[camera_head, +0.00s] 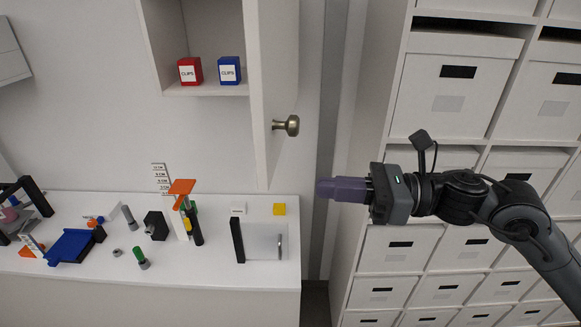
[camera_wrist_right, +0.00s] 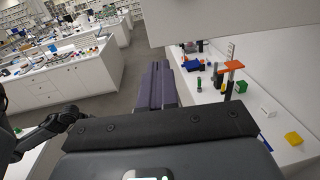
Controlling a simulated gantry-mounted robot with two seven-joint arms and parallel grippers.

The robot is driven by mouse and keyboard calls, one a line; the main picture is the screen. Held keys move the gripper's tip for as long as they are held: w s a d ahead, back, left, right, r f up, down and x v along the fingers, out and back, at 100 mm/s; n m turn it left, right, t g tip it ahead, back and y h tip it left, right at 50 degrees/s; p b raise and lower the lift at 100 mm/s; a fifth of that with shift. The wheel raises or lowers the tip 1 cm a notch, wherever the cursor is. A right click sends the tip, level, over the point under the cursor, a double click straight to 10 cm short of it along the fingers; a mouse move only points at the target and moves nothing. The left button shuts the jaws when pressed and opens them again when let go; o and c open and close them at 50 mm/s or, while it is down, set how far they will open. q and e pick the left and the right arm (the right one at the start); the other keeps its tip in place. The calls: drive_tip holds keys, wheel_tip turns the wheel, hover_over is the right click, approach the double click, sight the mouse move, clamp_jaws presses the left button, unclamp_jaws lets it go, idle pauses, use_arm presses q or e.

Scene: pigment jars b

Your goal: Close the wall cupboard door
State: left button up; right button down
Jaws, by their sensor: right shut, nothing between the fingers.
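The wall cupboard (camera_head: 150,45) is at the top centre of the head view. Its white door (camera_head: 272,60) stands open, swung out from the right side and seen at a steep angle. My right gripper (camera_head: 318,188) is shut and empty, below and right of the knob, apart from the door in the picture. Its purple fingers (camera_wrist_right: 158,85) point ahead in the right wrist view. A dark arm, seemingly my left one, shows at the left of that view; its jaws (camera_wrist_right: 78,115) are unclear.
A red box (camera_head: 190,70) and a blue box (camera_head: 229,70) stand inside the cupboard. The white counter (camera_head: 200,275) below holds tools, a blue tray (camera_head: 70,246) and a yellow block (camera_head: 279,209). Shelves of white drawer boxes (camera_head: 440,95) fill the right side.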

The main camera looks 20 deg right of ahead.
drive_tip(key=p+x, duration=0.3)
drive_tip(key=x, duration=0.4)
drive_tip(key=shift+w+a+f, duration=0.1)
drive_tip(key=shift+a, duration=0.05)
